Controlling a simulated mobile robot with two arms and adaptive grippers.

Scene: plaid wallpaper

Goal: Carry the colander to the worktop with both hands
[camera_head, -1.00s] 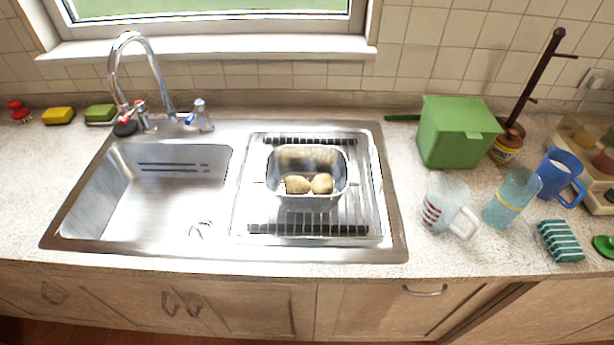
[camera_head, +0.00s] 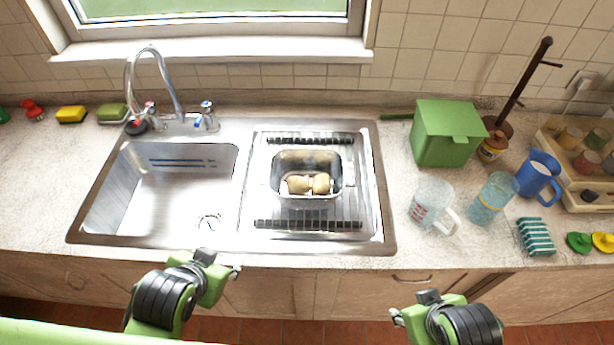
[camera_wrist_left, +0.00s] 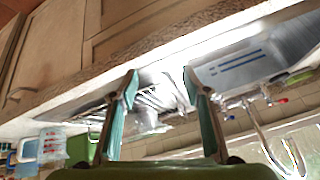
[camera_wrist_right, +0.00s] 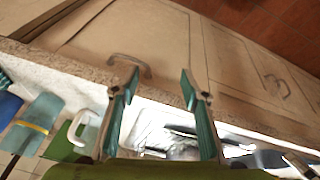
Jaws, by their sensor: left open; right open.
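The colander (camera_head: 308,203) is a metal, box-shaped basin with small handles at its sides. It stands upright on the ribbed drainer (camera_head: 262,205) right of the sink bowl, with potatoes (camera_head: 320,184) in it. My left gripper (camera_head: 221,265) is open and empty in front of the counter edge, below and left of the colander. My right gripper (camera_head: 412,307) is open and empty in front of the cupboards, below and right of it. Both are well apart from the colander. The wrist views show spread fingers on the left (camera_wrist_left: 163,84) and right (camera_wrist_right: 159,82) with nothing between.
The worktop (camera_head: 395,235) right of the sink has a narrow bare strip near the drainer. A measuring jug (camera_head: 427,203), a clear blue tumbler (camera_head: 491,200), a green box (camera_head: 446,135) and a blue jug (camera_head: 538,177) stand beyond. The tap (camera_head: 158,85) rises behind the sink bowl.

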